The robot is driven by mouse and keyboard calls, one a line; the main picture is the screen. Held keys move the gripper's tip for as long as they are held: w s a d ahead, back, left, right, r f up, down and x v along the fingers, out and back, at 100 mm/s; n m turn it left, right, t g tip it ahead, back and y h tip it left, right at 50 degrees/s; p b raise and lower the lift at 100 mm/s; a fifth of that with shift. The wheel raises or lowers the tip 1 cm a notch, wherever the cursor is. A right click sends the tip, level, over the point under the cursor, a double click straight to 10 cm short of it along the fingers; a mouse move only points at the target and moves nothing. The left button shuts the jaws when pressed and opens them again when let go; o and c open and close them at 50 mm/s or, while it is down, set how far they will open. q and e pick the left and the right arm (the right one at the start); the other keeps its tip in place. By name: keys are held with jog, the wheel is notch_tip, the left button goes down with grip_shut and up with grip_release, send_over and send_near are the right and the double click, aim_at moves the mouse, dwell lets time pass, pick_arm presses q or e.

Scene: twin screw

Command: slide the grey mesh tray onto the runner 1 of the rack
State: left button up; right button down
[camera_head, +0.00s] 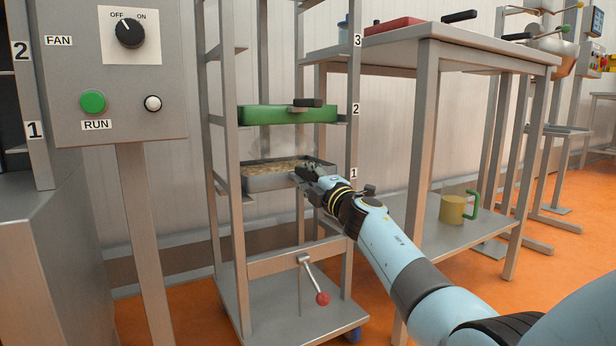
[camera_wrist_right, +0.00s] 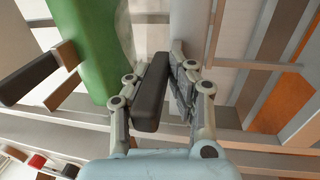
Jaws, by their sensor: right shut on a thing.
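The grey mesh tray (camera_head: 270,182) holds a pale, lumpy load. It is inside the rack (camera_head: 229,180) at the height of the label 1 (camera_head: 354,173), below a green tray (camera_head: 285,115). My right gripper (camera_head: 308,178) is at the grey tray's front right. In the right wrist view my right gripper (camera_wrist_right: 158,82) is shut on a dark bar handle (camera_wrist_right: 151,95), which lies between its fingers. The runner under the tray is mostly hidden, so I cannot tell how fully the tray rests on it. My left gripper is not in view.
The green tray's dark handle (camera_head: 308,102) sticks out above my gripper. A lever with a red knob (camera_head: 322,298) hangs at the rack's lower front.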

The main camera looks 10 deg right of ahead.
jog(key=shift+f, duration=0.35)
dwell(0.5)
jog(key=c, duration=1.3)
grip_release()
jog(key=shift+o, duration=1)
jog(key=shift+s+f, duration=0.1)
jog(key=shift+f, duration=0.15)
jog(key=v, duration=1.1)
jog(key=shift+s+d, duration=0.15)
jog(key=shift+s, duration=0.25)
jog(key=shift+r, duration=0.1)
